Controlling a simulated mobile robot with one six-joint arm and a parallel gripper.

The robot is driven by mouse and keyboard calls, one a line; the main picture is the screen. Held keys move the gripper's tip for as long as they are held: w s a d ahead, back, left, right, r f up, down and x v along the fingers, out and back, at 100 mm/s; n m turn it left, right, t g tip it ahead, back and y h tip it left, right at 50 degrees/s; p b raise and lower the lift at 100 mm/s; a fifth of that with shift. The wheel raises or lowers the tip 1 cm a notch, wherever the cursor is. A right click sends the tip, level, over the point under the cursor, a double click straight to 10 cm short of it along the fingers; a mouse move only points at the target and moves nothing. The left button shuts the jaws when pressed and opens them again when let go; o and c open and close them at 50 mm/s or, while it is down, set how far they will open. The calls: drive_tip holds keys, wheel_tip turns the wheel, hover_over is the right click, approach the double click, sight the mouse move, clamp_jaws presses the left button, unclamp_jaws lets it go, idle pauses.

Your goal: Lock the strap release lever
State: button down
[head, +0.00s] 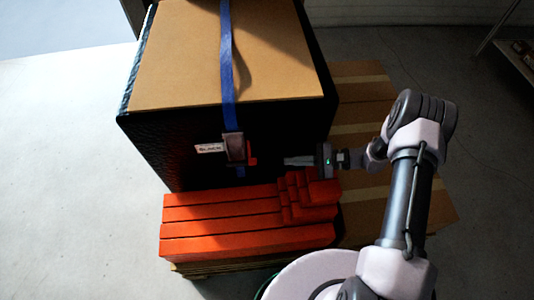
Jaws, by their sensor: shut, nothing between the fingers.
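The strap release lever is the small red piece (252,160) at the right side of a grey metal buckle (235,148). The buckle sits on the dark front face of a large box (150,158). A blue strap (228,60) runs over the box's tan top and down to the buckle. My gripper (287,161) is shut and empty, pointing left, a short gap to the right of the red lever. I cannot tell the lever's exact angle at this size. A white tag (209,148) sticks out left of the buckle.
Orange slatted blocks (235,225) stand in front of the box, with smaller stepped orange pieces (305,190) just below my gripper. Grey floor (70,200) is clear on the left. A shelf (517,55) stands at the upper right.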

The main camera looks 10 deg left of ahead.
drive_tip(key=b+x, duration=0.2)
drive_tip(key=x, duration=0.8)
drive_tip(key=shift+b, duration=0.4)
drive_tip(key=shift+r, duration=0.1)
drive_tip(key=shift+s+d+r+m+g+h+p, duration=0.1)
drive_tip(key=shift+s+r+m+g+h+p, duration=0.1)
drive_tip(key=shift+s+r+m+g+p, duration=0.45)
drive_tip(key=shift+s+d+r+m+g+h+p, duration=0.15)
drive_tip(key=shift+r+m, duration=0.25)
drive_tip(key=shift+m, duration=0.55)
drive_tip(key=shift+s+d+r+m+g+h+p, duration=0.1)
drive_tip(key=shift+s+r+m+g+h+p, duration=0.15)
drive_tip(key=shift+r+m+g+p, duration=0.4)
drive_tip(key=shift+t, duration=0.25)
